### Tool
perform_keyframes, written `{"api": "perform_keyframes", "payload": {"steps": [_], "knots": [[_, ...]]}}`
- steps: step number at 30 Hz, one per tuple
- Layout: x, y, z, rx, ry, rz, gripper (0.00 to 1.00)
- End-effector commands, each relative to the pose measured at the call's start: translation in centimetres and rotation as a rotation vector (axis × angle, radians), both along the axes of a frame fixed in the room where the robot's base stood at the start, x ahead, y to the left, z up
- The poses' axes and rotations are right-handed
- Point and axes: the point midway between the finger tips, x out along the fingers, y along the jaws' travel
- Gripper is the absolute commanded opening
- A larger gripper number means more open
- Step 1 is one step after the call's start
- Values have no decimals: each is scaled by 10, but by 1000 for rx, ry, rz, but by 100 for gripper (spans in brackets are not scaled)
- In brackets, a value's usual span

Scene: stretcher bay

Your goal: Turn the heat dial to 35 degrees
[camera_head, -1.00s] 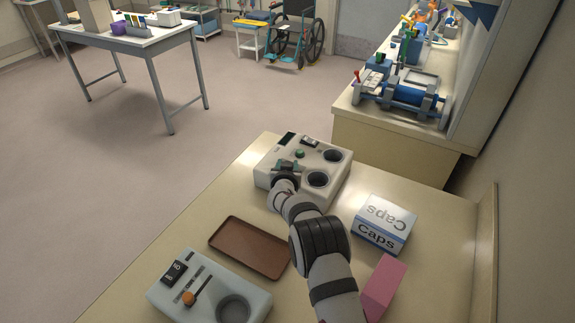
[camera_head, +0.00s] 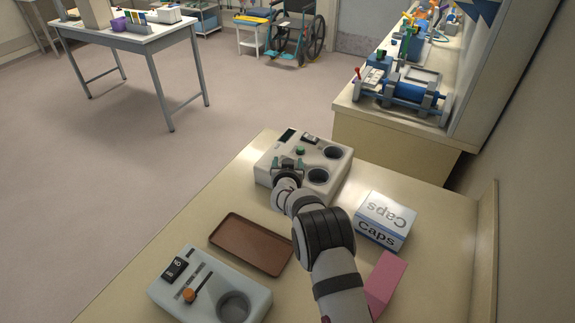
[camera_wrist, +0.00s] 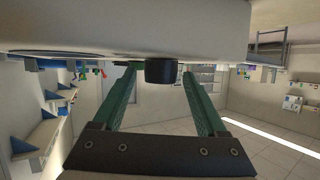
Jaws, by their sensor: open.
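A cream-white unit (camera_head: 332,172) with two round dark wells, a green button and a dark display stands at the far end of the counter. My gripper (camera_head: 288,161) is at this unit's near-left part, with its teal fingers apart. In the wrist view, a short black round knob (camera_wrist: 161,72), which looks like the dial, sticks out from the pale unit body (camera_wrist: 200,30). My open gripper (camera_wrist: 160,88) has one green finger on each side of the knob, with visible gaps. In the head view my gripper hides the knob. I cannot read any degree marks.
A brown tray (camera_head: 251,244) lies nearer on the counter. A grey unit (camera_head: 205,292) with an orange-knobbed lever (camera_head: 189,295) stands front left. A Caps box (camera_head: 384,221) and a pink block (camera_head: 385,285) are right of my arm.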

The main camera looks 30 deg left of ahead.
Motion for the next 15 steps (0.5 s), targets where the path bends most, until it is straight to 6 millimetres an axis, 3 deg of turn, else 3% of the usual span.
{"api": "perform_keyframes", "payload": {"steps": [9, 15], "knots": [[-45, -22, 22, -2, 1, -1, 75], [-54, -27, 26, -5, 1, -6, 75]]}}
